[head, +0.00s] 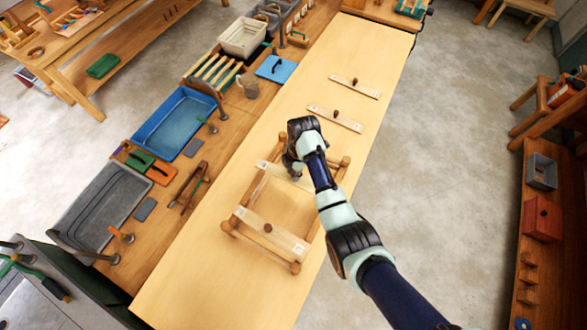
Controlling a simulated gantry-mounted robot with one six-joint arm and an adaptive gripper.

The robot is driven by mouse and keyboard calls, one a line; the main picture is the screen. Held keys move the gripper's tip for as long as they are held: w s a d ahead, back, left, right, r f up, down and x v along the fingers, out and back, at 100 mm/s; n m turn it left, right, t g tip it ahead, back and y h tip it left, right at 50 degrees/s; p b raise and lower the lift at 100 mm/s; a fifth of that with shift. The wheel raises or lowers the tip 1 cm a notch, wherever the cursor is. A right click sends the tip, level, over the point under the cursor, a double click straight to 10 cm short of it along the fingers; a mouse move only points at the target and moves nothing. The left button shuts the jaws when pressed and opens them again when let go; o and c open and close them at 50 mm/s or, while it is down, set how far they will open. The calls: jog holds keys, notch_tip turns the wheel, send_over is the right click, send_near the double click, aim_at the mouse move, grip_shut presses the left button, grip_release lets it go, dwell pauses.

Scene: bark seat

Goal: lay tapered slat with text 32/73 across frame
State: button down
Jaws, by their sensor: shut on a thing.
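A wooden frame (240,207) of round rails with posts at its corners stands on the long pale table. My gripper (293,173) is over the far end of the frame and shut on a pale slat (268,167). This slat lies crosswise at the frame's far rails; whether it touches them I cannot tell. My gripper hides its middle and the far rail's centre. Another slat (285,238) with a brown knob lies across the near part of the frame. No lettering is readable.
The pale table (190,270) is clear around the frame. A wooden side bench on the left holds a blue tray (178,122), a grey tray (100,205), a mug (248,87) and tools. Concrete floor (450,170) lies open to the right.

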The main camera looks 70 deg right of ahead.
notch_tip(320, 180, down, 4)
jog(key=b, duration=0.4)
jog(key=shift+f, duration=0.25)
jog(key=shift+f+b, duration=0.65)
jog(key=shift+f, duration=0.2)
jog(key=shift+f, duration=0.3)
jog(key=c, duration=0.5)
grip_release()
jog(key=shift+c, duration=0.2)
notch_tip(320, 180, up, 7)
jog(key=p, duration=0.7)
